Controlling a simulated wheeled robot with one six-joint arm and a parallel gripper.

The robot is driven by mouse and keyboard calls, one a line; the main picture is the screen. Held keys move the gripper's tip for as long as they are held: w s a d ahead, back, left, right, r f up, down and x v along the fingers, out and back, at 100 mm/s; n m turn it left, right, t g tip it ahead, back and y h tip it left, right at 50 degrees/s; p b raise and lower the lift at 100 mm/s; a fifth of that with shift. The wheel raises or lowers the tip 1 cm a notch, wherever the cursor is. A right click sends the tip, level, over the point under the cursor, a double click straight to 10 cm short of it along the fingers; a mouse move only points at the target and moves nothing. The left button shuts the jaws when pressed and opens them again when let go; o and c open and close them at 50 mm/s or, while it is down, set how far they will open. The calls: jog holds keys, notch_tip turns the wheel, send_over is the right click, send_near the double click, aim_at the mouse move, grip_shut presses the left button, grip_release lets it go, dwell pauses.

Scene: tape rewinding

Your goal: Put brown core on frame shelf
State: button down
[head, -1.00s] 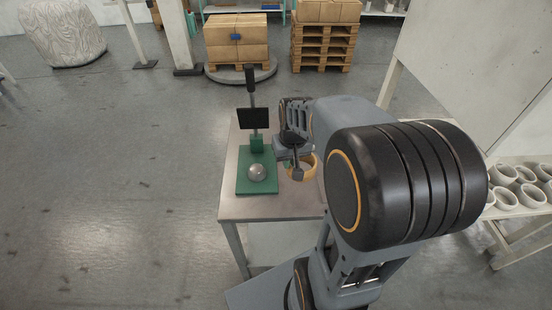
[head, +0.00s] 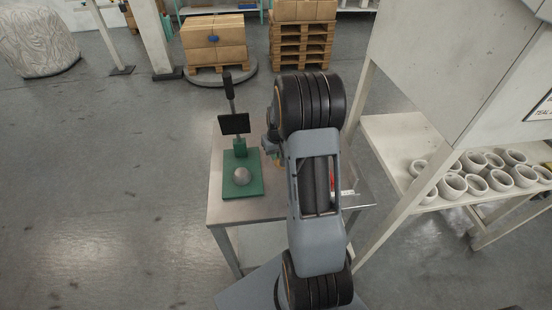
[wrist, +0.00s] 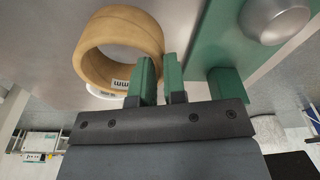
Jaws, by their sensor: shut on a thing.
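The brown core (wrist: 122,42) is a short tan ring with a small printed label, at the upper left of the wrist view. My gripper (wrist: 160,75) has its two green fingers shut on the ring's near right wall. In the head view my arm hides most of the gripper (head: 272,145) and nearly all of the core, over the right part of the metal table. The frame shelf (head: 398,132) is a pale shelf inside a white frame to the right of the table. Its left part is bare.
Several white rings (head: 478,183) fill the shelf's front right part. A green press (head: 243,176) with a silver dome stands on the metal table (head: 218,212), left of my arm. A white frame post (head: 362,225) stands between table and shelf.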

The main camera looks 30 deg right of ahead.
jog(key=shift+w+d+f, duration=0.15)
jog(key=shift+f, duration=0.3)
jog(key=shift+f+p, duration=0.6)
jog(key=shift+f, duration=0.75)
jog(key=shift+f, duration=0.2)
jog(key=c, duration=1.2)
grip_release()
jog(key=shift+r, duration=0.1)
